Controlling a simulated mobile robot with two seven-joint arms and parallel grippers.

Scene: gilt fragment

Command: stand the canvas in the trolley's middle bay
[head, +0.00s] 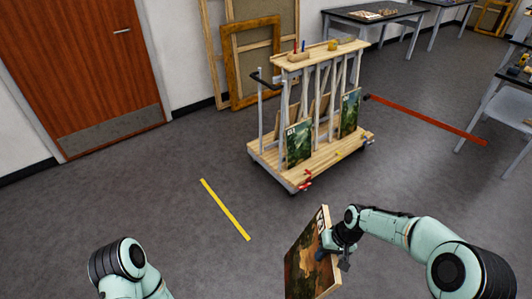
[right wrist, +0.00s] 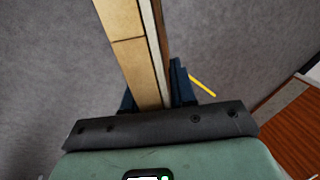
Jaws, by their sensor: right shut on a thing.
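The canvas (head: 307,265), a dark brown and green painting with a pale wooden edge, is upright and slightly tilted in front of me. My right gripper (head: 326,248) is shut on its right side edge. In the right wrist view the canvas edge (right wrist: 128,55) runs between the two dark fingers (right wrist: 158,95). The trolley (head: 262,150) stands beyond, apart from the canvas, with a wooden deck and upright dividers. One painting (head: 299,143) leans in its left bay and another (head: 349,112) in its right bay. The middle bay between them shows no painting at its front. My left gripper is out of view.
Tools lie on the trolley's top shelf (head: 320,54). A red clamp (head: 306,181) sits at the deck's front edge. A yellow strip (head: 225,209) and a red strip (head: 425,119) mark the floor. Framed canvases (head: 233,65) lean on the wall. The floor before the trolley is clear.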

